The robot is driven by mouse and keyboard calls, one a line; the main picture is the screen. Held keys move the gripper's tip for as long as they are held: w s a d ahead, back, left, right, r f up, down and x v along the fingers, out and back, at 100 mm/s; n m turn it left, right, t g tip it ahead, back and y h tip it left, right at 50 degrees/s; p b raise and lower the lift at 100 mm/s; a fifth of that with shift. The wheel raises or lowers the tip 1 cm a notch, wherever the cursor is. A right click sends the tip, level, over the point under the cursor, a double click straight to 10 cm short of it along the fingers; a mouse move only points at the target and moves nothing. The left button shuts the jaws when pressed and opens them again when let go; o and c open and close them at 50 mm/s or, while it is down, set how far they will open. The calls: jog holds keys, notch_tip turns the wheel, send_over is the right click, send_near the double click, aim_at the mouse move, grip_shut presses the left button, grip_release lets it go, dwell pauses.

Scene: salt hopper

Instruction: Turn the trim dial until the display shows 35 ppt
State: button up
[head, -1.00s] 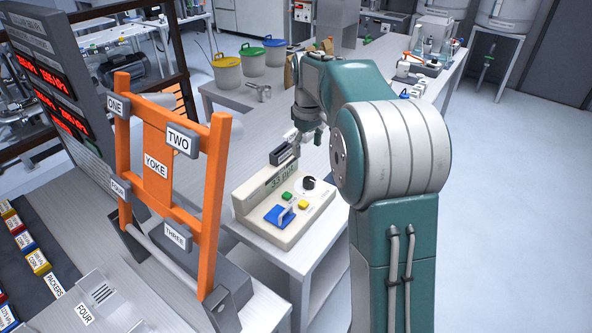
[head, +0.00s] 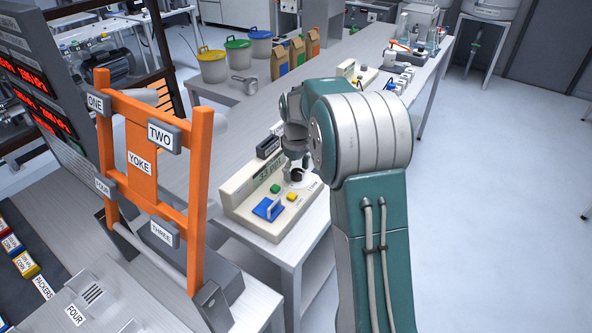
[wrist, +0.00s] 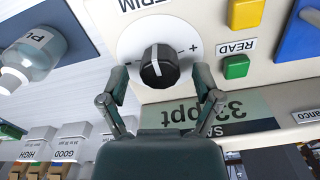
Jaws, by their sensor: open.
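The trim dial (wrist: 160,67) is a black knob with a white pointer line on a round white plate, with plus and minus marks. My gripper (wrist: 162,80) is open, its fingertips on either side of the knob with gaps showing. Whether the tips are level with the knob is unclear. The display (wrist: 230,110) is upside down in the wrist view, partly hidden by a finger, and appears to read 33 ppt. In the head view the display (head: 268,171) sits on the cream meter box (head: 237,205), and my gripper (head: 296,176) covers the dial.
A green button (wrist: 236,67), a yellow button (wrist: 244,13) and a blue part (wrist: 298,35) lie beside the dial. A clear bottle (wrist: 30,58) stands close by. The orange yoke frame (head: 201,215) stands left of the meter. The floor at right is clear.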

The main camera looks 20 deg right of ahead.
jog(key=shift+d, duration=0.15)
jog(key=shift+c, duration=0.6)
grip_shut()
jog(key=shift+a, duration=0.2)
jog(key=m, duration=0.4)
jog(key=shift+d+m, duration=0.1)
jog(key=shift+m, duration=2.5)
